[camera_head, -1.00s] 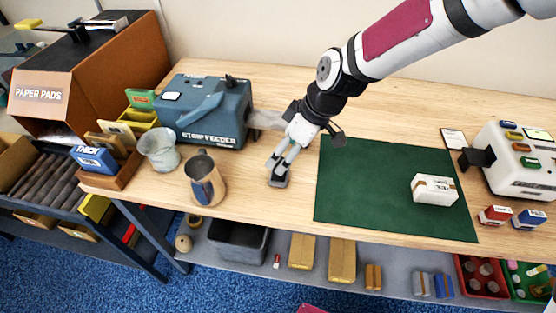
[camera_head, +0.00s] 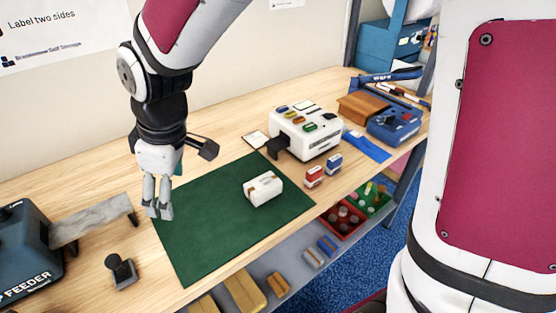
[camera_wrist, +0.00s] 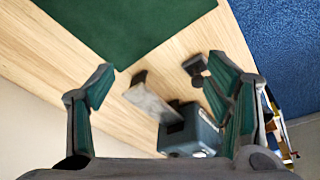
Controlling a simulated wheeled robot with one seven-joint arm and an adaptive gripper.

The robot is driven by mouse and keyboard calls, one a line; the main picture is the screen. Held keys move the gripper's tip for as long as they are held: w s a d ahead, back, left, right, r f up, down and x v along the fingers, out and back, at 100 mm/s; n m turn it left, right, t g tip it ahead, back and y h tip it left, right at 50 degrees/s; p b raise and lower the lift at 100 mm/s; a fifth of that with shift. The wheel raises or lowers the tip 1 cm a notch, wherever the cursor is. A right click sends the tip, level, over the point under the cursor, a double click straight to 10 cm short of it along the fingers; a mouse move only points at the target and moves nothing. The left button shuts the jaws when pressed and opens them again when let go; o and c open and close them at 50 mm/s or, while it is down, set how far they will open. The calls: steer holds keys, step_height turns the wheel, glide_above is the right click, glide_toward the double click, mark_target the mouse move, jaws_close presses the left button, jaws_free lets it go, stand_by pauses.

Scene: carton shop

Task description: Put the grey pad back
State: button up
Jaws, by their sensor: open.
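No thing in view is surely the grey pad. A dark grey stamp-like piece (camera_head: 119,271) with a flat base and a knob stands on the bench left of the green mat; it also shows in the wrist view (camera_wrist: 197,66). A grey block (camera_head: 313,258) lies on the lower shelf. My gripper (camera_head: 158,214) points down above the mat's left edge, apart from the stamp-like piece. In the wrist view my gripper (camera_wrist: 165,95) is open, with nothing between its fingers.
The green mat (camera_head: 205,238) bears a white taped carton (camera_head: 262,188). Behind it stand a white machine (camera_head: 305,132) and small red (camera_head: 314,177) and blue (camera_head: 334,164) blocks. The feeder (camera_head: 25,250) and its grey strip (camera_head: 92,219) are at left. Bare bench lies between.

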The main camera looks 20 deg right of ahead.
steer(key=s+d+r+m+t+h, duration=0.1)
steer(key=s+d+r+m, duration=0.4)
steer(key=s+d, duration=0.3)
steer(key=s+d+r+m+t+h, duration=0.1)
steer(key=s+d+r+m, duration=0.4)
steer(key=d, duration=0.8)
steer(key=s+m+t, duration=0.1)
steer(key=s+m, duration=0.1)
steer(key=s, duration=0.1)
steer(key=shift+d+r+m, duration=0.2)
steer(key=shift+r+m, duration=0.05)
steer(key=shift+m, duration=0.15)
